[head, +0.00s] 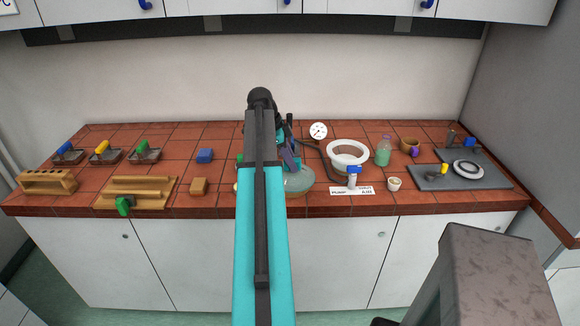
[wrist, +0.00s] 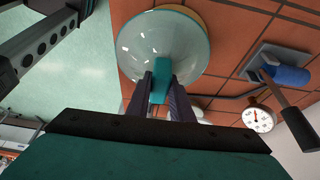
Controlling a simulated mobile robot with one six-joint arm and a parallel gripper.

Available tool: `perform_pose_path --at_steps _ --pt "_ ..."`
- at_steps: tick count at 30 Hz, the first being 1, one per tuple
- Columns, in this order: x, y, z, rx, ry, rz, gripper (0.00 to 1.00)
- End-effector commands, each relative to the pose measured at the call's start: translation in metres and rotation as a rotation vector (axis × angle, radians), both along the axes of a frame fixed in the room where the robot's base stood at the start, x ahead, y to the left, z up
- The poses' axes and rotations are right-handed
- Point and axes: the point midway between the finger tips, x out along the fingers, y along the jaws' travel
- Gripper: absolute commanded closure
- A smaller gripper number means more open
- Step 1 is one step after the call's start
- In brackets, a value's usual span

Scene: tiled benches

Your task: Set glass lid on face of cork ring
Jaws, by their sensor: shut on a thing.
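The glass lid (wrist: 190,35) is a clear, pale dome with a teal knob. My gripper (wrist: 160,82) is shut on the knob. In the head view the lid (head: 299,181) shows to the right of my arm, low over the bench near its front. A tan edge (wrist: 178,8), which looks like the cork ring, shows past the lid's upper rim in the wrist view.
Wooden racks (head: 137,190) and blocks are at left. A grey mat (head: 490,179) lies at right. The bench's front edge is close.

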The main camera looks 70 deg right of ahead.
Motion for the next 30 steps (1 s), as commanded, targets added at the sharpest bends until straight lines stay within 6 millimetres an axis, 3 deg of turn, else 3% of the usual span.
perform_pose_path --at_steps 13,19,30 --pt "0.002 -0.002 0.000 -0.001 0.001 0.000 1.00" --pt "0.011 -0.013 0.000 -0.001 0.001 0.001 1.00" --pt "0.010 -0.010 -0.031 0.001 0.001 0.001 1.00"
